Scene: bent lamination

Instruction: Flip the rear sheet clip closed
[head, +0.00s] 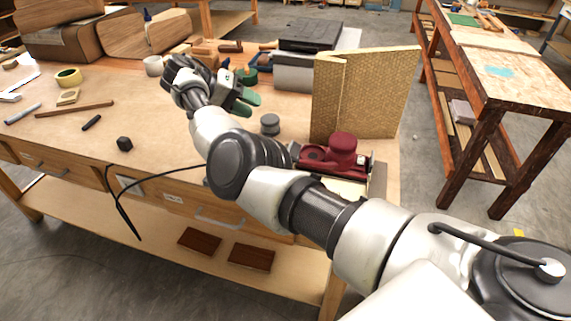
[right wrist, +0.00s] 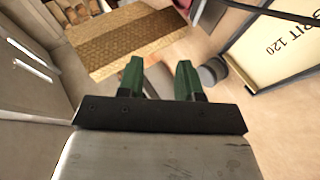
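The red sander (head: 342,150) lies near the right front of the workbench, partly behind my right arm. Part of something red (right wrist: 196,8) shows at the top of the right wrist view. The rear sheet clip cannot be made out in either view. My right gripper (head: 245,90) is above the middle of the bench, left of and farther back than the sander. Its two green fingers stand apart with nothing between them in the right wrist view (right wrist: 160,76). My left gripper is not in view.
Tan textured boards (head: 385,92) stand upright behind the sander. A grey knob-like piece (head: 270,124) stands left of the sander. A black cord (head: 124,205) hangs over the bench front. A pale panel marked 120 (right wrist: 285,45) shows in the right wrist view.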

